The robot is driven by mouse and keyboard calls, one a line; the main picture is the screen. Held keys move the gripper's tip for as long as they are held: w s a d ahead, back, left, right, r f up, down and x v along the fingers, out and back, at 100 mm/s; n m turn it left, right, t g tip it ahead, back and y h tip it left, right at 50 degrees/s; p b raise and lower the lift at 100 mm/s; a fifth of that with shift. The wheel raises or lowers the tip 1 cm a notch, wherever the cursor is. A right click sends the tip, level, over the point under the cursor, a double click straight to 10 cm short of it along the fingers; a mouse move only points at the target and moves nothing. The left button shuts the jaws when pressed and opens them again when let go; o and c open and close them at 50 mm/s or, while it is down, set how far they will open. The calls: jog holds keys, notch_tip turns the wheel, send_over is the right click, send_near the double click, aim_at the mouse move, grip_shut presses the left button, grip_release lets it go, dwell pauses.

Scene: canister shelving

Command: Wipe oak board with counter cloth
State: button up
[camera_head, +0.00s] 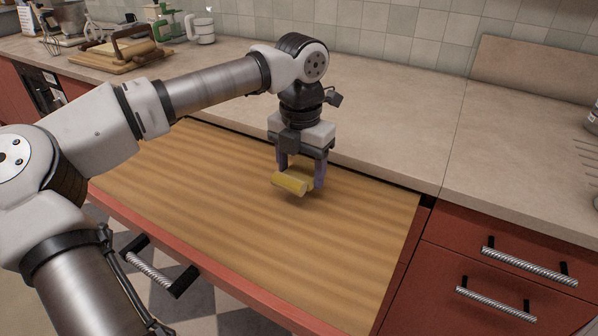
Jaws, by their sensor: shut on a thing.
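The oak board (225,215) is the wide striped wooden surface in the middle of the view, set lower than the stone counter and reaching to the red front edge. My gripper (301,180) points down over the right half of the board. It is shut on a yellow, rolled or folded thing (289,183), which looks like the counter cloth. The cloth is low over the board; I cannot tell whether it touches it. Part of the cloth is hidden by the fingers. My arm covers the board's left end.
The beige counter (385,110) runs behind and right of the board. Red drawers with metal handles (528,268) are at the right. A wooden board with a rolling pin (122,52), a green utensil (167,25) and a white jar (201,28) stand at the back left. The board's front right is clear.

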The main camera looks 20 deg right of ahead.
jog(key=shift+r+p, duration=1.5)
jog(key=shift+r, duration=0.9)
jog(key=shift+f, duration=0.1)
